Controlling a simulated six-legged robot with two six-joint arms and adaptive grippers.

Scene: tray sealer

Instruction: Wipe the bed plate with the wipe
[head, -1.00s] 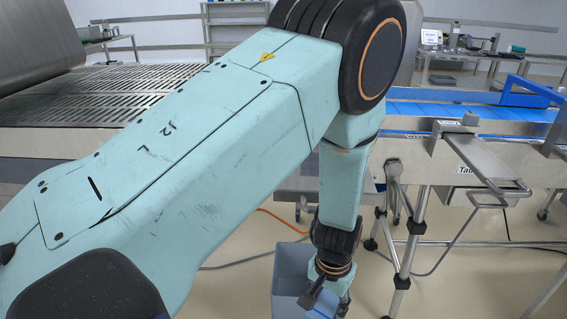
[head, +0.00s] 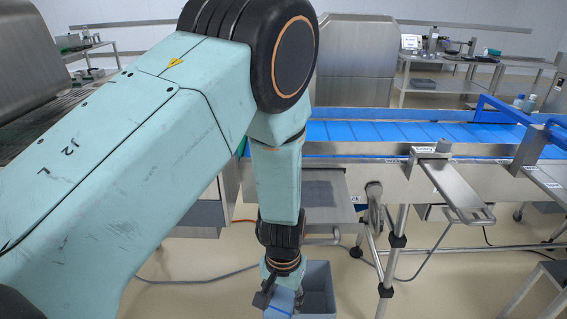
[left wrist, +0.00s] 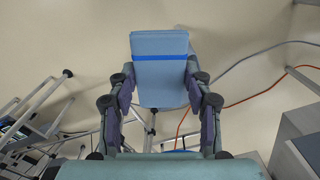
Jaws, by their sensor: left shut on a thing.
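My left gripper (head: 272,297) hangs low at the bottom middle of the head view, in front of a grey-blue bin. It is shut on the wipe (head: 281,303), a pale blue folded pad with a darker blue band. In the left wrist view the wipe (left wrist: 160,50) stands between the two fingers of my left gripper (left wrist: 160,76), clear of any surface. A slotted steel surface (head: 62,104), perhaps the bed plate, shows at the left of the head view, largely hidden by my left arm. My right gripper is not in view.
The open bin (head: 319,290) stands on the floor beside the gripper. A blue conveyor (head: 400,132) on a steel frame runs behind, with a steel side bracket (head: 455,190) jutting forward. A hose (head: 205,276) lies on the floor.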

